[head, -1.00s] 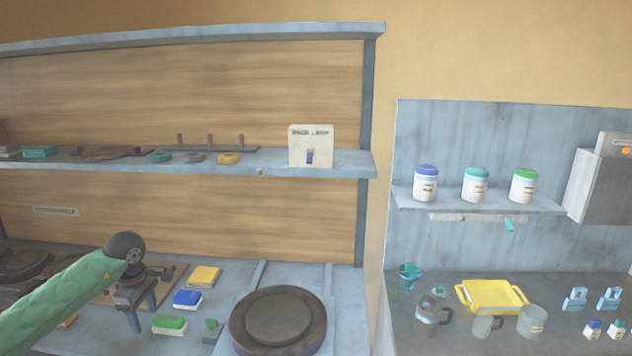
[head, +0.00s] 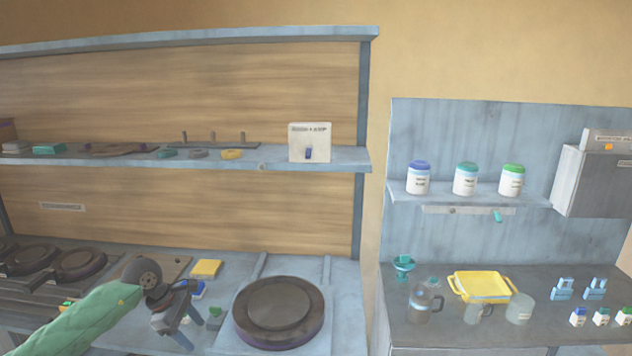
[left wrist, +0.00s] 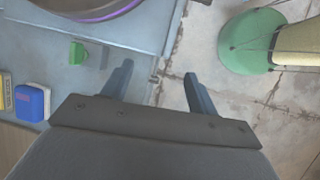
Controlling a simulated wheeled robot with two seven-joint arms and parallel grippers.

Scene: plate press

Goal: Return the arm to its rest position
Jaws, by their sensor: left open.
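My left arm comes in from the lower left in the head view, with a green sleeve. Its gripper (head: 184,316) is over the front part of the blue-grey counter, left of the large round dark plate (head: 279,312). In the left wrist view the two fingers (left wrist: 157,90) stand apart with nothing between them. They point past the counter's front edge, with the floor beyond. My right gripper is not in view.
A yellow block (head: 206,269) lies on the counter behind the gripper. A blue block (left wrist: 33,102) and a small green piece (left wrist: 78,53) lie close by. A green round-based object (left wrist: 250,42) stands on the floor. A side counter holds a yellow tray (head: 482,286).

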